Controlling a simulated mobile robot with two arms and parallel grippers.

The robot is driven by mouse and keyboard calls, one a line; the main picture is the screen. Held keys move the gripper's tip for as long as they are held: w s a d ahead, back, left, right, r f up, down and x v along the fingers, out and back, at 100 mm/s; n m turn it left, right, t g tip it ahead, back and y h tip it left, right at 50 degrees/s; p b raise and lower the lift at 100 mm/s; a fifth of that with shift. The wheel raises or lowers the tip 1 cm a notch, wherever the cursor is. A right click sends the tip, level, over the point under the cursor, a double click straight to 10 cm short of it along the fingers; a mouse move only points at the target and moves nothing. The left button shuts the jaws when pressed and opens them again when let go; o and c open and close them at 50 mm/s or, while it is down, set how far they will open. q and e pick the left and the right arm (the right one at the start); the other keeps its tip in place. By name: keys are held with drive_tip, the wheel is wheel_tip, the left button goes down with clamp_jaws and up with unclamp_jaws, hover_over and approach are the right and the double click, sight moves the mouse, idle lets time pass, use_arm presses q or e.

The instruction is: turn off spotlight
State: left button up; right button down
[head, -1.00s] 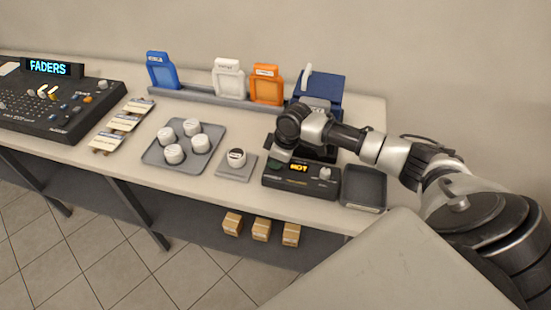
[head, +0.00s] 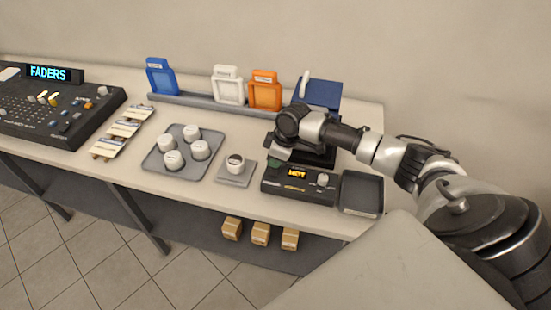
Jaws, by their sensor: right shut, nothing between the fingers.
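A black control box (head: 298,187) with a lit orange display and a pale round knob (head: 322,180) sits near the table's front edge. The display text is blurred and seems to read "HOT". A blue unit (head: 321,93) with a pale upright handle stands behind it, partly hidden by my right arm. I cannot tell which part is the spotlight. My right gripper (head: 279,154) is shut and empty, pointing down at the box's back left corner; whether it touches anything is unclear. A black mixing console (head: 60,112) with a "FADERS" display is at the far left. My left gripper is out of view.
A grey tray (head: 153,166) holds several white pots. A white cup (head: 236,163) stands on a small grey plate, close left of my gripper. A dark empty tray (head: 361,206) is right of the box. Blue, white and orange frames (head: 265,90) stand in a rack behind.

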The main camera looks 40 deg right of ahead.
sight(275, 170)
wheel_tip(275, 170, up, 3)
drive_tip(key=p, duration=0.2)
drive_tip(key=shift+r+p, duration=0.2)
drive_tip(key=shift+p, duration=0.2)
use_arm(q)
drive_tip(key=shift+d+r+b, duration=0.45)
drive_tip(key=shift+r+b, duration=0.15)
drive_tip(key=shift+b, duration=0.75)
use_arm(e)
drive_tip(key=s+r, duration=0.3)
drive_tip(key=r, duration=0.5)
drive_tip(key=shift+s+d+r, duration=0.25)
drive_tip(key=shift+s+r, duration=0.05)
drive_tip(key=shift+r, duration=0.1)
